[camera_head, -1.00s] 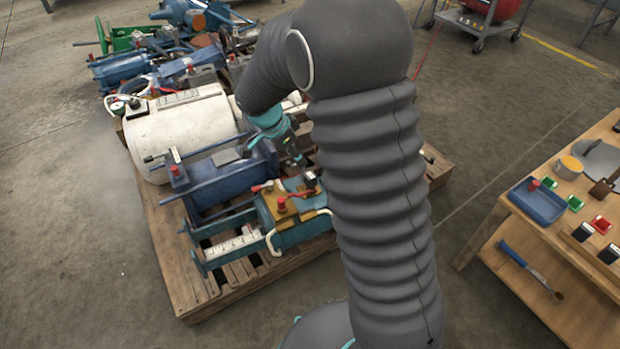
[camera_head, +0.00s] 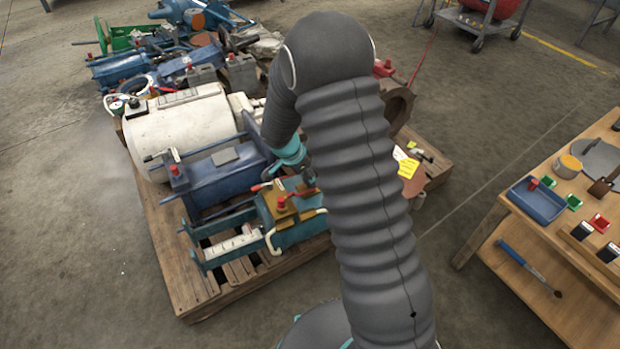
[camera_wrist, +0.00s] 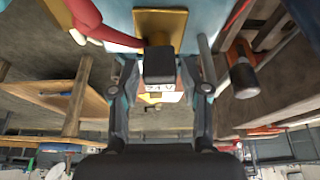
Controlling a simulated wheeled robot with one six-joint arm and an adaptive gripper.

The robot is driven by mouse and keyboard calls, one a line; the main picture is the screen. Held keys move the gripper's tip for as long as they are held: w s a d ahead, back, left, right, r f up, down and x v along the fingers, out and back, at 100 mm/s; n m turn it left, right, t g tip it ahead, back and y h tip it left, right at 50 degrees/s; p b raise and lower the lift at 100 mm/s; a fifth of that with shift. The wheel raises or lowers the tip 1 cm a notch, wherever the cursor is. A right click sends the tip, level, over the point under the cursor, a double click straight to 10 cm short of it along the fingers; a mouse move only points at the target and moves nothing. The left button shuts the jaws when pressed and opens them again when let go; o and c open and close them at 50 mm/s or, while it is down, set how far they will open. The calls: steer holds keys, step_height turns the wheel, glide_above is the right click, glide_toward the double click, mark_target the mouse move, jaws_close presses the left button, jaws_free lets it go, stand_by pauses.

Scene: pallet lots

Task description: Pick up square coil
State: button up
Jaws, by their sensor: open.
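The square coil (camera_wrist: 159,65) is a small black block with a white "24 V" label, on a brass-coloured plate (camera_wrist: 176,24) of the teal machine. My gripper (camera_wrist: 162,82) is open in the wrist view, with one finger on each side of the coil. The fingers look apart from it, and I cannot tell how deep they reach. In the head view the teal machine (camera_head: 291,233) sits at the near edge of the pallet. My wrist is just above its far side, and my arm hides part of it.
A red lever (camera_wrist: 98,22) is close to the coil in the wrist view. A blue machine (camera_head: 232,183) and a white cylinder (camera_head: 185,135) crowd the pallet (camera_head: 190,290) to the left. A wooden bench (camera_head: 560,270) with small parts stands at right.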

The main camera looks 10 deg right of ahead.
steer(key=shift+w+d+f, duration=0.1)
steer(key=shift+d+f, duration=0.2)
steer(key=shift+f, duration=0.35)
jaws_close()
steer(key=shift+r, duration=0.1)
